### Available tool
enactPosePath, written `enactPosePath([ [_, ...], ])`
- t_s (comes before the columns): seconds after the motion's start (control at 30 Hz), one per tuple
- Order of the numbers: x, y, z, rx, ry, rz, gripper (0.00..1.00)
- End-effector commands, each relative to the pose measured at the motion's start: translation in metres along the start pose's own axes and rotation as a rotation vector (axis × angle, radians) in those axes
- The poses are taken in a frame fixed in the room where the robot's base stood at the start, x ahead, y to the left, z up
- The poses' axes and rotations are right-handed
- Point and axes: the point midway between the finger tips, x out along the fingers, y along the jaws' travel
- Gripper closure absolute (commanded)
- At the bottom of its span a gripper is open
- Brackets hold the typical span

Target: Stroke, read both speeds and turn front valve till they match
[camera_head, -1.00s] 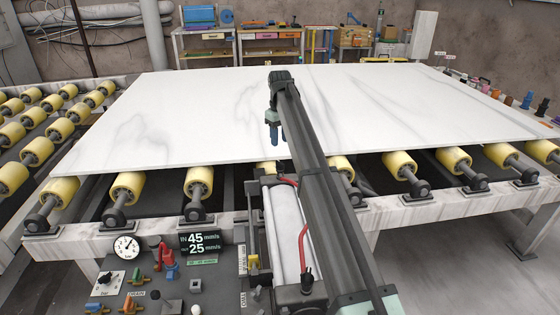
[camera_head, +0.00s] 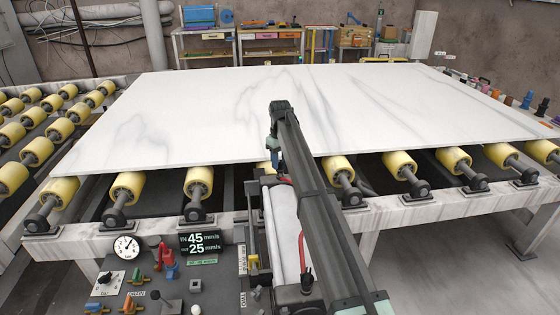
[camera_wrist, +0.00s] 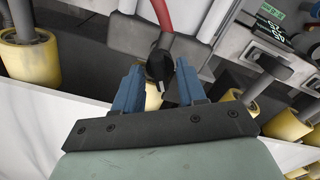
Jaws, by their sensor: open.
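The speed display (camera_head: 201,243) on the front panel reads IN 45 mm/s and, on its second line, 25 mm/s. A pale cylinder (camera_head: 282,225) with a red hose (camera_head: 302,240) lies below my arm. My gripper (camera_head: 276,168) is open, pointing down at the cylinder's far end, by the slab's front edge. In the wrist view a black knob (camera_wrist: 159,64), apparently a valve at the hose's end, sits between the tips of my two blue fingers (camera_wrist: 160,78). I cannot tell whether they touch it. My arm hides part of the cylinder.
A white marble slab (camera_head: 230,115) lies on yellow rollers (camera_head: 127,186) just beyond my gripper. The panel also carries a round gauge (camera_head: 126,247), a dial (camera_head: 107,283), red and blue fittings (camera_head: 167,258) and small levers. A black fitting (camera_head: 306,283) stands at the cylinder's near end.

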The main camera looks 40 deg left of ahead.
Motion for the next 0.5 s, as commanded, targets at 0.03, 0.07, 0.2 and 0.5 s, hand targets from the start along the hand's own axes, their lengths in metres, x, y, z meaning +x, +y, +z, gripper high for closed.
enactPosePath([
  [0.03, -0.0001, 0.0, 0.0, 0.0, 0.0, 0.0, 0.6],
  [0.07, -0.0001, 0.0, 0.0, 0.0, 0.0, 0.0, 0.6],
  [0.2, -0.0001, 0.0, 0.0, 0.0, 0.0, 0.0, 0.73],
  [0.5, -0.0002, 0.0, 0.0001, 0.0, 0.0, 0.0, 1.0],
])
